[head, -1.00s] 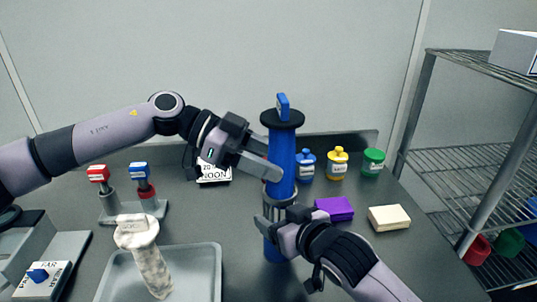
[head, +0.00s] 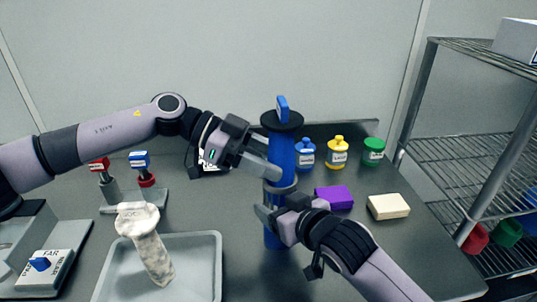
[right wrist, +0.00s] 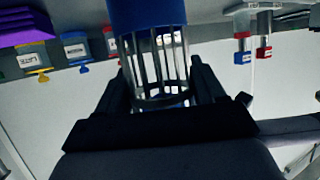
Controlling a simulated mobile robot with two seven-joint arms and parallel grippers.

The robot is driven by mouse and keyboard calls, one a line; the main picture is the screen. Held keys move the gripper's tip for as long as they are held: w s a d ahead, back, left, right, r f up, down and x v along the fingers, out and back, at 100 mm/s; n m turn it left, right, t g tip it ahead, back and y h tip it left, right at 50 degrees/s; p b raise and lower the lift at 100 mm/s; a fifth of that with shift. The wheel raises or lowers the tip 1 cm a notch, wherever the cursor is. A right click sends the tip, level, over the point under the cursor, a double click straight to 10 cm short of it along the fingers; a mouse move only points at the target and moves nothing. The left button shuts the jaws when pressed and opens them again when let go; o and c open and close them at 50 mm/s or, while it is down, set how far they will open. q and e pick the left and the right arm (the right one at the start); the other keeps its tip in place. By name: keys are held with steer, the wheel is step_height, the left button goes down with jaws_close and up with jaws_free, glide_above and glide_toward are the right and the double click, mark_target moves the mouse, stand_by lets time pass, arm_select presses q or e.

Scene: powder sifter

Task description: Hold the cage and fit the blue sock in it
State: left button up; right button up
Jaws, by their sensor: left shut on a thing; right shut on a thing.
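The blue sock (head: 282,150), a long upright tube with a black collar and a blue tag on top, stands over the metal cage (head: 281,187). My left gripper (head: 272,167) is shut on the sock's lower part. My right gripper (head: 268,214) is shut on the cage and partly hides it. In the right wrist view the cage bars (right wrist: 155,70) show upside down, with a blue part (right wrist: 145,12) beyond them. This blue part also shows below my right gripper in the head view (head: 273,241). The sock's lower end meets the cage's upper ring; how far inside is hidden.
A purple block (head: 334,198) and cream block (head: 388,207) lie right. A pale mottled sock (head: 150,250) leans in the grey tray (head: 208,262). A wire shelf (head: 460,150) stands right.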

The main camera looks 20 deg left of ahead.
arm_select(q)
steer(key=shift+f, duration=0.85)
steer(key=o, duration=1.2)
steer(key=shift+f, duration=0.1)
steer(key=shift+o, duration=0.4)
steer(key=v, duration=1.2)
steer(key=shift+r, duration=0.25)
arm_select(e)
steer(key=o, duration=1.2)
